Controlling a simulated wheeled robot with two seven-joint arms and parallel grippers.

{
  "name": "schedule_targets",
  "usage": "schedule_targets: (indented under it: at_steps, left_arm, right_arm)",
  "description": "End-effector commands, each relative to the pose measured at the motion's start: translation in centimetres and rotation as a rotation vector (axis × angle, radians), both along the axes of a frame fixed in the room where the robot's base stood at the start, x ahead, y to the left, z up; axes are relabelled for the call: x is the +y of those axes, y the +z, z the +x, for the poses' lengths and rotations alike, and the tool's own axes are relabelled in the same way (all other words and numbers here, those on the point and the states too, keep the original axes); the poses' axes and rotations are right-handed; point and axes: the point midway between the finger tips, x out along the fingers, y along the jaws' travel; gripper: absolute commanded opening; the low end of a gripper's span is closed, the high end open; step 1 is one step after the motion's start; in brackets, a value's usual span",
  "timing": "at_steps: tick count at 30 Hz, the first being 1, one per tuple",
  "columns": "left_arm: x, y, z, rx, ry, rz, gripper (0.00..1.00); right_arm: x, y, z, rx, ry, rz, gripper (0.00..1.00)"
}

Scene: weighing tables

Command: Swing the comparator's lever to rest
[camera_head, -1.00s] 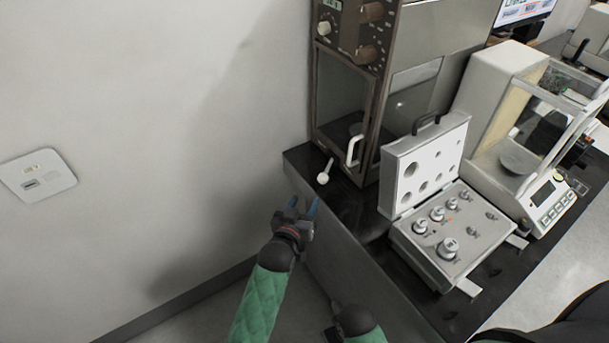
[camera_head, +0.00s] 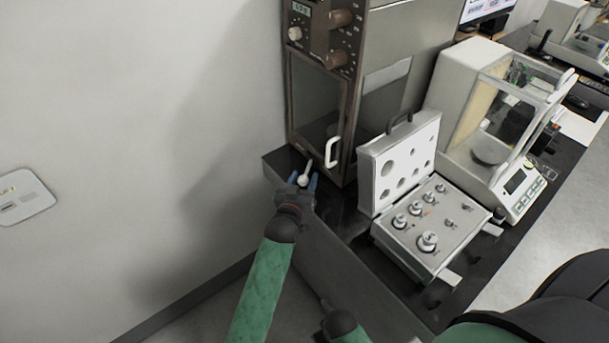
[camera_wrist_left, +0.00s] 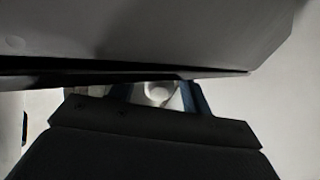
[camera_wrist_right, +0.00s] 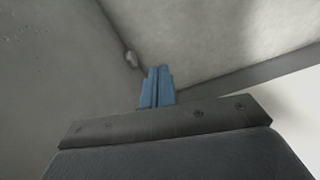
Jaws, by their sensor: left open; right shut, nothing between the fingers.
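The comparator (camera_head: 372,75) is the tall brown cabinet with knobs, a glass front and a white door handle. Its small white lever (camera_head: 304,179) sticks out low at the front, with a round knob at its end. My left gripper (camera_head: 304,183) is open, with its blue fingertips at the knob, seemingly one on each side. In the left wrist view the pale knob (camera_wrist_left: 159,93) shows between the fingers, partly hidden by a dark edge. I cannot tell whether the fingers touch it. My right gripper (camera_wrist_right: 157,86) is shut and empty, its blue fingers together, below the table level.
An open case of weights (camera_head: 425,225) stands right of the comparator on the black table (camera_head: 345,222). A white balance with a glass chamber (camera_head: 490,130) stands further right. The wall (camera_head: 130,120) is close on the left.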

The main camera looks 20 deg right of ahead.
Motion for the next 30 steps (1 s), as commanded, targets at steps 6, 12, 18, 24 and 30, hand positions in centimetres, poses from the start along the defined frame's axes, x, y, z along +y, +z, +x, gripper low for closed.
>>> schedule_targets:
  at_steps: [6,12,18,24,30]
  left_arm:
    - [-0.7,0.0,0.9,0.0,0.0,-0.001,0.48]
    - [-0.7,0.0,1.0,0.0,0.0,-0.001,0.48]
    - [-0.7,0.0,1.0,0.001,0.0,-0.001,0.23]
    - [-0.7,0.0,1.0,0.001,0.0,-0.001,0.0]
    - [-0.6,0.0,1.0,-0.001,-0.007,0.002,0.0]
  right_arm:
    - [-0.1,-1.2,-0.2,0.001,0.0,-0.002,0.0]
    - [-0.1,-1.4,-0.2,0.001,0.0,-0.002,0.0]
    - [-0.1,-1.3,-0.3,0.002,0.0,-0.001,0.0]
    - [-0.1,-1.3,-0.4,0.003,0.0,-0.002,0.0]
    - [-0.1,-1.3,-0.4,0.003,0.0,-0.002,0.0]
